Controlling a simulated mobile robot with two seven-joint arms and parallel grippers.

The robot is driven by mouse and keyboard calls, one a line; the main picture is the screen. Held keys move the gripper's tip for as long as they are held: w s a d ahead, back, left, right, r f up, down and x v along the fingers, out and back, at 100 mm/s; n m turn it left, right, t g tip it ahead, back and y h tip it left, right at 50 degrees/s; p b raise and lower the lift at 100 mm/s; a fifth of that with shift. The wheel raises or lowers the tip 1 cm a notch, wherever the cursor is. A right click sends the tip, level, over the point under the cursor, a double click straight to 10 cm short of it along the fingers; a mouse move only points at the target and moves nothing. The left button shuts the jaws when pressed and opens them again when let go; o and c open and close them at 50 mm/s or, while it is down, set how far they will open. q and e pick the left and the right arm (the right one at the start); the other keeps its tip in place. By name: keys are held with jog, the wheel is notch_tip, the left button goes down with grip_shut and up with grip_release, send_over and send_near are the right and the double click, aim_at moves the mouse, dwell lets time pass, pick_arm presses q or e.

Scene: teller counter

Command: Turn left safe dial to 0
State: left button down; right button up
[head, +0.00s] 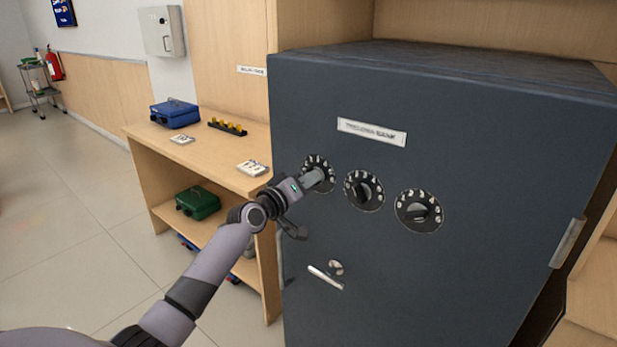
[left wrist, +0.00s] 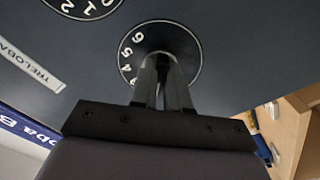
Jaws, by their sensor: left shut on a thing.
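The dark grey safe (head: 460,280) fills the right of the head view, with three black numbered dials in a row. The left dial (head: 318,162) is partly hidden behind my left gripper (head: 322,176). In the left wrist view, my left gripper (left wrist: 163,75) is shut on the knob of the left dial (left wrist: 192,50). Digits around 4, 5 and 6 show beside the fingers; the pointer mark is hidden. The middle dial (head: 364,191) and right dial (head: 419,211) are untouched by the gripper. My right gripper is not in view.
A handle (head: 326,277) and a keyhole cover (head: 336,267) sit below the dials on the safe door. A wooden shelf (head: 140,134) at left holds a blue cash box (head: 175,113) and a green box (head: 198,203).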

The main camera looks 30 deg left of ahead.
pick_arm(q)
jog(key=n+p, duration=0.2)
jog(key=n, duration=0.6)
jog(key=shift+n+p, duration=0.3)
jog(key=shift+n, duration=0.4)
jog(key=c, duration=1.1)
grip_release()
jog(key=shift+s+a, duration=0.15)
jog(key=shift+s, duration=1.65)
jog(key=shift+s+a, duration=0.15)
jog(key=shift+s, duration=1.6)
